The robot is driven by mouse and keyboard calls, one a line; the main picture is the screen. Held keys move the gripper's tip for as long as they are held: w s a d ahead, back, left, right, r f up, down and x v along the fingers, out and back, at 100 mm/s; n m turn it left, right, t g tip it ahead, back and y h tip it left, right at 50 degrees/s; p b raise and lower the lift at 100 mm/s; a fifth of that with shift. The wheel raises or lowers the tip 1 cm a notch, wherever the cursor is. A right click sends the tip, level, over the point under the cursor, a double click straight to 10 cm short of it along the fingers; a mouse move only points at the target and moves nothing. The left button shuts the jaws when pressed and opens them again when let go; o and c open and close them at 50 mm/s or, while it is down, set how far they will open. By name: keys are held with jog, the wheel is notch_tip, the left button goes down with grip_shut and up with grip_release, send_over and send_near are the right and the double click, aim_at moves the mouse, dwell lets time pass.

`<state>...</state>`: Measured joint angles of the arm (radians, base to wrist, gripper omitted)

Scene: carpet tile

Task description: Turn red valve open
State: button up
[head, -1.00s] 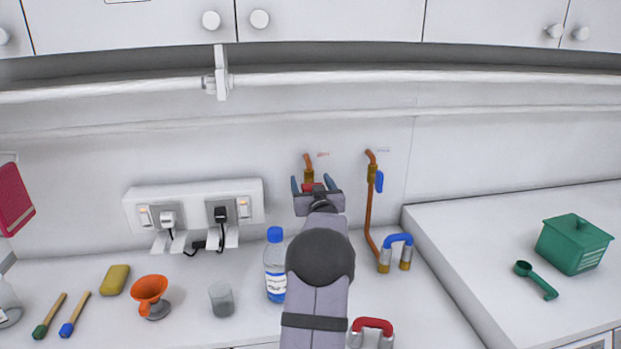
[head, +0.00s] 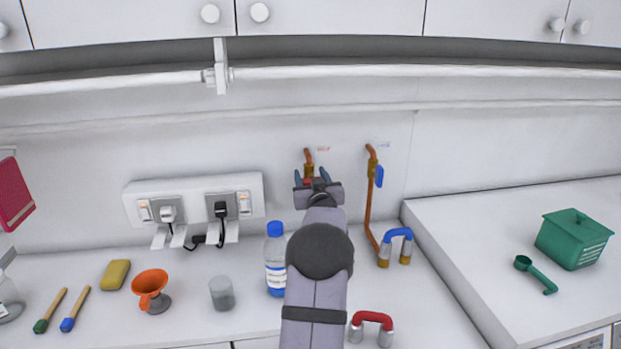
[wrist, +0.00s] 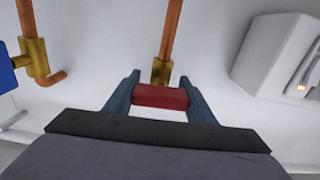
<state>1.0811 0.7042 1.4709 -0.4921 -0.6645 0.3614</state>
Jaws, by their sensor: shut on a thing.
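The red valve is a brass body (head: 309,170) on a copper pipe at the back wall, and it also shows in the wrist view (wrist: 161,72). Its red handle (wrist: 160,97) lies crosswise to the pipe in the wrist view. My gripper (head: 312,180) is at the valve, with its two blue-grey fingers (wrist: 160,92) on either end of the handle, shut on it. In the head view my gripper hides most of the handle and the pipe below.
A blue-handled valve (head: 379,176) on a copper pipe is close on the right. A white socket panel (head: 193,188) is on the wall to the left. A bottle (head: 275,262), a beaker (head: 222,294) and a red-topped U-shaped piece (head: 372,318) stand on the counter below.

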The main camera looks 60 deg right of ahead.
jog(key=n+b, duration=0.3)
jog(key=b, duration=0.1)
jog(key=shift+f, duration=0.2)
jog(key=shift+r+n+b, duration=0.15)
jog(key=shift+n+b, duration=1.05)
jog(key=shift+n, duration=0.1)
jog(key=shift+w, duration=0.1)
jog(key=o, duration=1)
jog(key=shift+o, duration=0.2)
jog(key=shift+a, duration=0.15)
jog(key=b+v, duration=0.3)
jog(key=v, duration=0.4)
jog(key=shift+r, duration=0.1)
